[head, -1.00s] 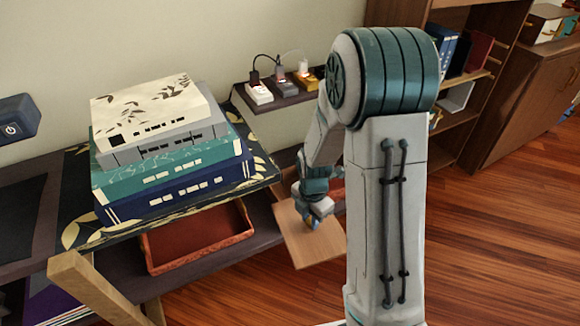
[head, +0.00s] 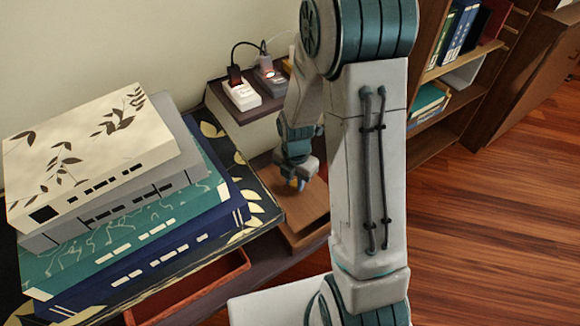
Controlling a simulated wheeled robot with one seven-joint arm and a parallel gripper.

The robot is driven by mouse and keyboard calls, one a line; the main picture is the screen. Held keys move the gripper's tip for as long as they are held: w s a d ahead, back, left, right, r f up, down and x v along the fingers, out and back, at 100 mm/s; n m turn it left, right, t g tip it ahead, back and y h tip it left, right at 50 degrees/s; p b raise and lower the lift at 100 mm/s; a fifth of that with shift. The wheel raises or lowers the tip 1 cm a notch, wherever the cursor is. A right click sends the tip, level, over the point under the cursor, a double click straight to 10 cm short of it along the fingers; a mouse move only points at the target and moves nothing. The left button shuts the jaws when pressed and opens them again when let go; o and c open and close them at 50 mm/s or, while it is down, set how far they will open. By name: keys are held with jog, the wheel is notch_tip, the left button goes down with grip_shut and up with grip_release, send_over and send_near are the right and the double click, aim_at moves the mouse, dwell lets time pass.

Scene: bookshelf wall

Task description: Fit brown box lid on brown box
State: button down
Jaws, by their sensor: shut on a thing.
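The brown box lid (head: 268,187) is a flat brown panel under my gripper (head: 298,184), which is shut on it from above. The brown box (head: 310,242) shows as a darker brown edge right below the lid, on the lower shelf. The lid lies over the box, roughly lined up with it. I cannot tell whether it rests fully on the rim or is slightly above it. My arm hides the right side of both.
A stack of book-like boxes (head: 95,165) stands on the leaf-patterned board at left. A red-brown tray (head: 190,293) lies below it. Plugged-in switch blocks (head: 243,95) sit on a small shelf behind. A bookcase (head: 440,130) stands at right, with open wooden floor (head: 490,230) before it.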

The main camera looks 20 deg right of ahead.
aim_at(294, 192)
jog(key=shift+a, duration=0.15)
dwell(0.3)
notch_tip(294, 192, down, 6)
jog(key=b, duration=0.4)
jog(key=shift+r, duration=0.25)
jog(key=shift+f, duration=0.15)
jog(key=shift+p, duration=0.35)
dwell(1.3)
jog(key=shift+f+b, duration=0.75)
jog(key=shift+f, duration=0.3)
jog(key=c, duration=1.1)
grip_release()
jog(key=shift+r, duration=0.1)
